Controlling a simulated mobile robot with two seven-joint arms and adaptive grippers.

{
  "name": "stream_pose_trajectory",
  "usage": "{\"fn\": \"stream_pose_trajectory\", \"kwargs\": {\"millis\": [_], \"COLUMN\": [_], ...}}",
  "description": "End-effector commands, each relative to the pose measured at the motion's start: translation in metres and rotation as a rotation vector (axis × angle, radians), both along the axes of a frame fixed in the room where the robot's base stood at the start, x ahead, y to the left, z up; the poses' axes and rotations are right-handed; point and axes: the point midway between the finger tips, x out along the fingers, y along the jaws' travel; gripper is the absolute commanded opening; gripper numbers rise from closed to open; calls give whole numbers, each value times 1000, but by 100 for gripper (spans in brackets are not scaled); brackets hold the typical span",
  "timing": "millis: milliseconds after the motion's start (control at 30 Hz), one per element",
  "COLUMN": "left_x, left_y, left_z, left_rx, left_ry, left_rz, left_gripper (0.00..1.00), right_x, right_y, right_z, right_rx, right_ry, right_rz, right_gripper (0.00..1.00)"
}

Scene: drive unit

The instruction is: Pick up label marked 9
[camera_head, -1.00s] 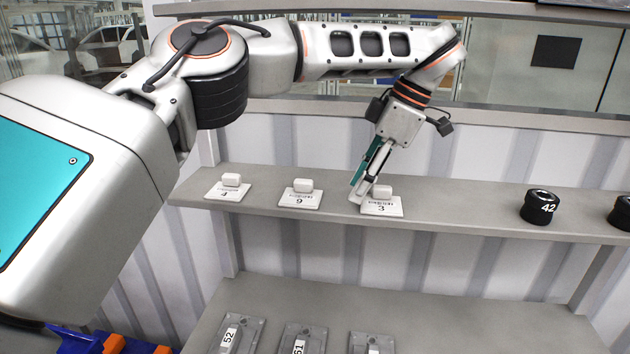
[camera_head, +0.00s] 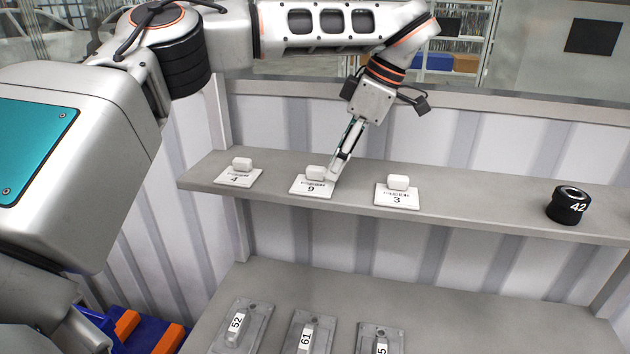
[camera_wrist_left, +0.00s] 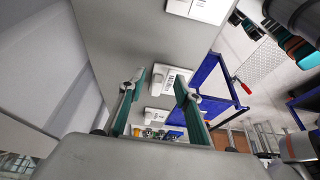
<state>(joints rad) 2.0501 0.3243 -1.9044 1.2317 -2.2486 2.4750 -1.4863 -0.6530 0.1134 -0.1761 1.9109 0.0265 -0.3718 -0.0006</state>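The label marked 9 (camera_head: 311,187) is a white plate with a raised white block on top, lying on the upper grey shelf. It stands between the label marked 4 (camera_head: 238,179) on its left and the label marked 3 (camera_head: 397,198) on its right. My left gripper (camera_head: 336,172) is at the right side of label 9, fingertips close to its block; I cannot tell if they touch. In the left wrist view the teal fingers (camera_wrist_left: 159,84) are apart, and a white label (camera_wrist_left: 160,74), seemingly the 9, lies beyond them, partly hidden by one finger. My right gripper is not in view.
A black cylinder marked 42 (camera_head: 569,206) stands farther right on the upper shelf (camera_head: 480,215). Grey parts with number tags such as 52 (camera_head: 237,324) and 61 (camera_head: 306,336) lie on the lower shelf. A ribbed wall is behind.

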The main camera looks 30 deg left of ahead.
Motion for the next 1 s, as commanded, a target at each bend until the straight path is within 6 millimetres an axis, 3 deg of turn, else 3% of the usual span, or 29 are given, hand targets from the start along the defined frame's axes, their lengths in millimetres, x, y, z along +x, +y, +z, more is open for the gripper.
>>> {"fn": "stream_pose_trajectory", "kwargs": {"millis": [233, 333, 600, 633, 767, 1000], "left_x": [-10, -11, -11, -11, -10, -10], "left_y": [39, 40, 41, 41, 41, 40], "left_z": [0, -9, -11, -11, -11, -11], "left_rx": [-2, -2, -1, -1, -1, -1], "left_ry": [0, 2, -1, -1, -1, -1], "left_rz": [2, 0, 2, 2, 2, 2], "left_gripper": [33, 33, 33, 31, 0, 0], "right_x": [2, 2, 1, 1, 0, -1], "right_y": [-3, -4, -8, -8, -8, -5], "right_z": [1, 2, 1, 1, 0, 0], "right_rx": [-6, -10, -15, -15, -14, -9], "right_ry": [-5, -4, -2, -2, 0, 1], "right_rz": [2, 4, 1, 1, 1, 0], "right_gripper": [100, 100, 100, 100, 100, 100]}}
